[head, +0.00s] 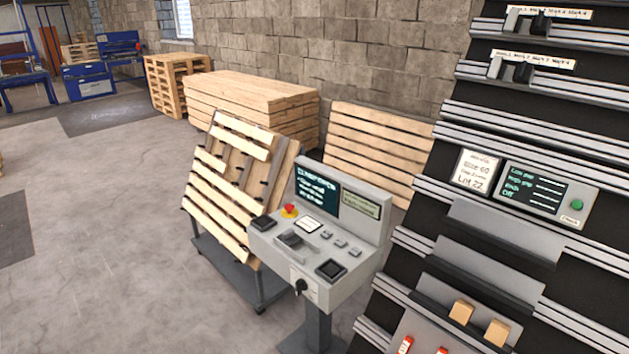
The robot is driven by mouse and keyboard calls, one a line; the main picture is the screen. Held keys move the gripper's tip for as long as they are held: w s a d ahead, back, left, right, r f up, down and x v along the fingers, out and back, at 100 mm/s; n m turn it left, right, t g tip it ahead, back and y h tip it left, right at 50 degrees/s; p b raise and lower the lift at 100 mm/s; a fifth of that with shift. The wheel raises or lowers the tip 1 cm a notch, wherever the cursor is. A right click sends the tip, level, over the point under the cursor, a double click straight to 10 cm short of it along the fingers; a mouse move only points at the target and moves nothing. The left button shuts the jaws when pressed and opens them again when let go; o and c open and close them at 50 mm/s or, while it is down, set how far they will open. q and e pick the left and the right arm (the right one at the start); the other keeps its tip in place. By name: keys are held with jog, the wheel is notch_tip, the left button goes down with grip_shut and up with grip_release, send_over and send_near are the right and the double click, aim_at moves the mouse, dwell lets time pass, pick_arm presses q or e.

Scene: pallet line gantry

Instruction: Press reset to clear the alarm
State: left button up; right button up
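A grey control console (345,285) stands on a post at the lower middle. Its upright panel has a dark screen with pale text (317,190) and a smaller greenish display (361,204); the text is too small to read surely. On its sloped top are a red mushroom button (289,210) on a yellow base, a white label (308,224), several small grey buttons (341,243), and a dark square pad (330,269). A black knob (301,287) is on the front face. I cannot tell which control is reset. Neither gripper is in view.
A wheeled cart (238,277) with a tilted pallet (227,208) stands close left of the console. A black rack (416,266) with a display unit (546,190) and green button (577,205) rises at right. Stacked pallets (250,105) line the wall. Floor at left (110,220) is clear.

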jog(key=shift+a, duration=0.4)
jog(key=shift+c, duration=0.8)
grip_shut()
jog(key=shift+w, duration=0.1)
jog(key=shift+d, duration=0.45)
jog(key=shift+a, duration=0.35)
